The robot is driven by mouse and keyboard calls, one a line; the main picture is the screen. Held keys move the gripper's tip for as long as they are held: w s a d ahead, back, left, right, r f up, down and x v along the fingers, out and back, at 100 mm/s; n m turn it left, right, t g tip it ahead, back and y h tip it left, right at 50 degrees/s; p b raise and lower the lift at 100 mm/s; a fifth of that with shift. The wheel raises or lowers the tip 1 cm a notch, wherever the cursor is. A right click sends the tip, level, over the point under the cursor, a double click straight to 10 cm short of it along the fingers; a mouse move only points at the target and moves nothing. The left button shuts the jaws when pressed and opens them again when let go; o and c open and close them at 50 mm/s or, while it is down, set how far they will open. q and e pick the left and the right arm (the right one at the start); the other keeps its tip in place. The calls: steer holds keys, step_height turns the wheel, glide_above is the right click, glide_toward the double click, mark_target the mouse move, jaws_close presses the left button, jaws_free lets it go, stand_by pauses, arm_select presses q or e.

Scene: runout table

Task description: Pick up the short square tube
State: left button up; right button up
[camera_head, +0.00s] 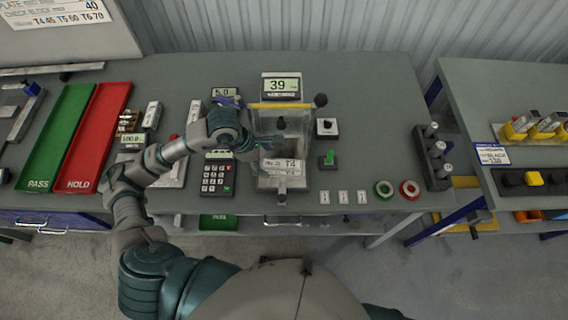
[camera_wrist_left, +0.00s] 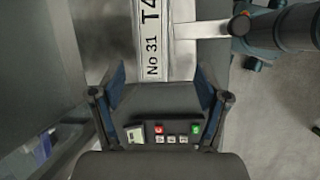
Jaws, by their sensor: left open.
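A pale grey piece with a white label reading T4 (camera_head: 283,166), which looks like the short square tube, sits in the front part of the clear-walled tester (camera_head: 281,120). In the left wrist view the labelled piece (camera_wrist_left: 153,42), marked No 31 T4, lies ahead of the fingertips. My left gripper (camera_head: 252,143) is over the left side of the tester, near the piece. In the left wrist view its two blue fingers (camera_wrist_left: 160,82) stand apart with nothing between the tips. Whether they touch the piece cannot be told. My right gripper is not in view.
A keypad (camera_head: 217,175) lies left of the tester. A green PASS tray (camera_head: 59,135) and a red HOLD tray (camera_head: 93,135) are at the left. A green-buttoned switch (camera_head: 328,160), green tape (camera_head: 384,189) and red tape (camera_head: 409,190) are at the right. The table's back right is clear.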

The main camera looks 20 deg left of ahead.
mark_target(282, 164)
arm_select(q)
steer(key=shift+w+d, duration=0.75)
steer(key=shift+d, duration=0.1)
steer(key=shift+f, duration=0.35)
steer(key=x, duration=0.4)
steer(key=shift+d+r+p, duration=0.15)
steer(key=shift+d+p, duration=0.05)
steer(key=shift+p, duration=0.2)
steer(key=shift+w+d+f, duration=0.1)
steer(key=shift+d+f, duration=0.15)
steer(key=shift+d, duration=0.15)
